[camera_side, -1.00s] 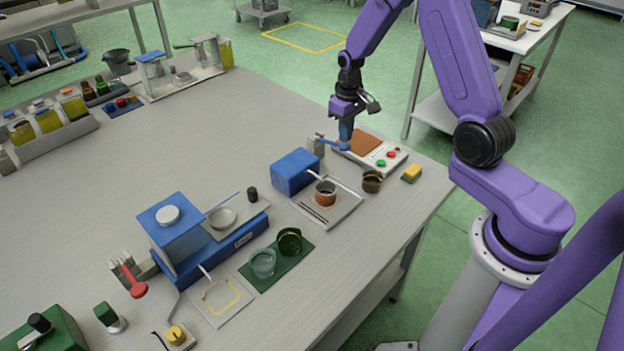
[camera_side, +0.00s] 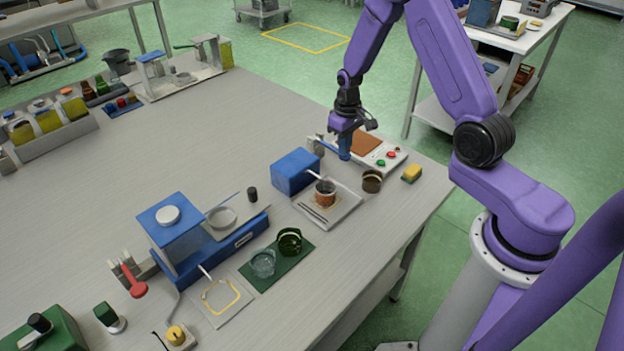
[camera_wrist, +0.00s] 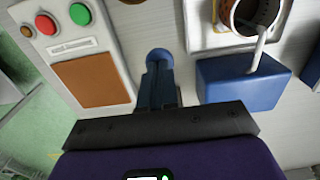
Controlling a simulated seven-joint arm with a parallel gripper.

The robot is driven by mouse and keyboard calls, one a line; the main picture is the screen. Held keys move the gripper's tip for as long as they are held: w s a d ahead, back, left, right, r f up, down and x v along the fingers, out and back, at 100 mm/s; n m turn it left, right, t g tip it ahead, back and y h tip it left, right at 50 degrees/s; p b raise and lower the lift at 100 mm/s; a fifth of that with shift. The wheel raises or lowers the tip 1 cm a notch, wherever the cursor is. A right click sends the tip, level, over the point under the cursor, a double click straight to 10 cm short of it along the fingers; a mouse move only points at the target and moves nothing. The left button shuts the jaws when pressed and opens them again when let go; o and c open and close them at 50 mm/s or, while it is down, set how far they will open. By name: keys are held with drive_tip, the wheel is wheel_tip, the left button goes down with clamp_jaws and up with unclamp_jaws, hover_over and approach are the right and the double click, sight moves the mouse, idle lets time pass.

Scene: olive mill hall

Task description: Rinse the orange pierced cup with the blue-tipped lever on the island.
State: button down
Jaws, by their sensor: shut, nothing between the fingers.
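The orange pierced cup (camera_side: 325,196) stands upright on a pale tray (camera_side: 343,208), under the spout of a blue box (camera_side: 295,172). It also shows at the top of the wrist view (camera_wrist: 250,24), with the pale spout over its mouth. The blue-tipped lever (camera_side: 329,146) stands behind the box. Its round blue tip (camera_wrist: 158,56) shows just beyond my fingers in the wrist view. My gripper (camera_side: 345,150) is shut and empty, pointing down at the lever's tip and seemingly touching it. I cannot tell whether water runs.
A panel with red and green buttons and a brown pad (camera_side: 366,144) lies close to my gripper. A dark brown cup (camera_side: 372,181) and a yellow sponge (camera_side: 411,173) stand near the edge. A red-tipped lever (camera_side: 133,280) and a green mat (camera_side: 291,268) with glasses are further left.

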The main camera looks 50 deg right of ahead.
drive_tip(key=shift+f, duration=0.75)
drive_tip(key=shift+r, duration=3.05)
wheel_tip(320, 180, up, 5)
